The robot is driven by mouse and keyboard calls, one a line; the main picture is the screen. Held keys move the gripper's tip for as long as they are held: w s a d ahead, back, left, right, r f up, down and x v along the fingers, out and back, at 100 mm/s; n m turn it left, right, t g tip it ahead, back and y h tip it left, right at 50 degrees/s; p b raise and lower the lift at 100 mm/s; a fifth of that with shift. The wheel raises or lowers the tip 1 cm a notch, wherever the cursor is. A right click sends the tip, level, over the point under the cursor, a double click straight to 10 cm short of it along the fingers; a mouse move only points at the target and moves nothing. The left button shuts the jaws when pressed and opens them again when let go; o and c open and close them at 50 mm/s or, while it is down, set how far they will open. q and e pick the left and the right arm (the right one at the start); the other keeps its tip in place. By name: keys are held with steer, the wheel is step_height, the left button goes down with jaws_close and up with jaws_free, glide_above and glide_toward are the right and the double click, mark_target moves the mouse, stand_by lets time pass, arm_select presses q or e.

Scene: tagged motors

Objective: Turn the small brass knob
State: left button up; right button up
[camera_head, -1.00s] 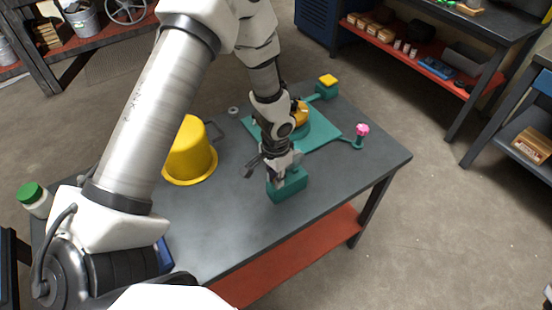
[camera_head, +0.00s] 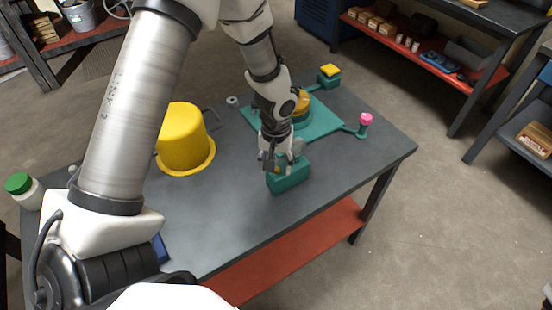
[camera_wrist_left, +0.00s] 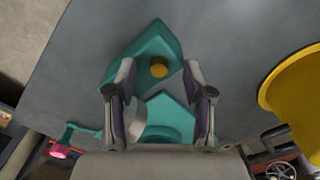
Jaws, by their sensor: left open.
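The small brass knob (camera_wrist_left: 159,71) shows in the left wrist view on one face of a teal housing (camera_wrist_left: 150,50). In the head view this teal housing (camera_head: 290,180) stands near the table's front edge, and the knob is hard to make out there. My left gripper (camera_head: 279,163) points down close at the housing. In the left wrist view its two fingers (camera_wrist_left: 160,80) are apart, with the knob between them in the picture and no visible contact. The depth between fingertips and knob is unclear. My right gripper is not in view.
A teal base plate (camera_head: 325,122) with a yellow dome (camera_head: 302,104) lies behind the gripper. A pink knob (camera_head: 366,119) and a yellow-topped box (camera_head: 329,75) stand beside it. A yellow bucket-like object (camera_head: 183,140) is at left. The grey table (camera_head: 220,225) is clear in front.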

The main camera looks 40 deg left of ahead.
arm_select(q)
step_height(320, 180, up, 7)
steer(key=p, duration=0.5)
steer(key=shift+r, duration=0.15)
